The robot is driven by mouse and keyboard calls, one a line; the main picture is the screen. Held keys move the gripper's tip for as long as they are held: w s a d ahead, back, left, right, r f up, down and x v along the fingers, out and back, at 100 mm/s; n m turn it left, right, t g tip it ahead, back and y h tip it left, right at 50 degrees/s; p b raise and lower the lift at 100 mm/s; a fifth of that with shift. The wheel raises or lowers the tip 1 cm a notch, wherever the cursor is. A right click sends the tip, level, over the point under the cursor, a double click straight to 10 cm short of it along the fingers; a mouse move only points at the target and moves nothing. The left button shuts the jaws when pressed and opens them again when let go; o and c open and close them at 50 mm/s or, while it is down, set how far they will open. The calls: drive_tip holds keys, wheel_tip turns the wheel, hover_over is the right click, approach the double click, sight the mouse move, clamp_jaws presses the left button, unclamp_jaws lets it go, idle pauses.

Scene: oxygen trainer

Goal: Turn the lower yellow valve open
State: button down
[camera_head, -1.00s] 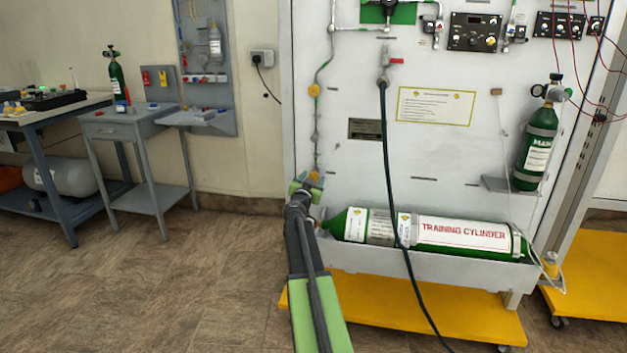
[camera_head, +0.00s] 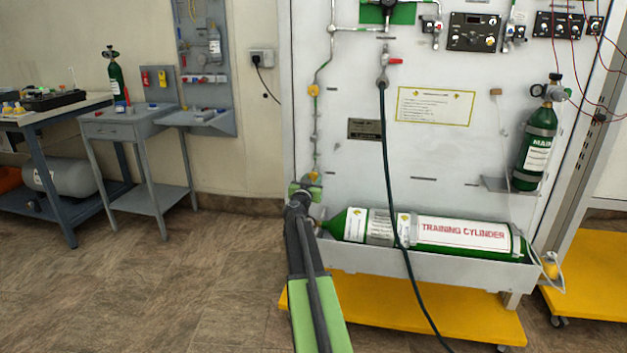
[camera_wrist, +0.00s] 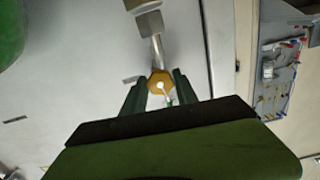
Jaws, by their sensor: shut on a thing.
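The lower yellow valve (camera_head: 314,176) sits low on the white panel, at the bottom of a thin pipe line left of the hose. In the wrist view the yellow valve (camera_wrist: 160,82) lies between the two dark fingers, with a small white mark at its middle. My gripper (camera_head: 304,186) is at the valve in the head view and covers part of it. My gripper also shows in the wrist view (camera_wrist: 159,90), its fingers shut on the valve from both sides. The upper yellow valve (camera_head: 314,90) is higher on the same line.
A green training cylinder (camera_head: 440,230) lies in a white tray just right of my gripper. A dark hose (camera_head: 391,170) hangs from a red-handled valve (camera_head: 394,61) down across the cylinder. Open floor (camera_head: 190,280) lies to the left.

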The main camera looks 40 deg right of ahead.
drive_tip(key=n, duration=0.5)
drive_tip(key=shift+w+a, duration=0.1)
drive_tip(key=shift+a, duration=0.1)
drive_tip(key=shift+n, duration=0.3)
drive_tip(key=c, duration=1.1)
unclamp_jaws()
drive_tip(key=shift+o, duration=0.8)
drive_tip(key=shift+s+a, duration=0.2)
drive_tip(key=shift+s, duration=0.1)
drive_tip(key=v, duration=1.6)
drive_tip(key=shift+a, duration=0.4)
drive_tip(key=shift+s, duration=0.15)
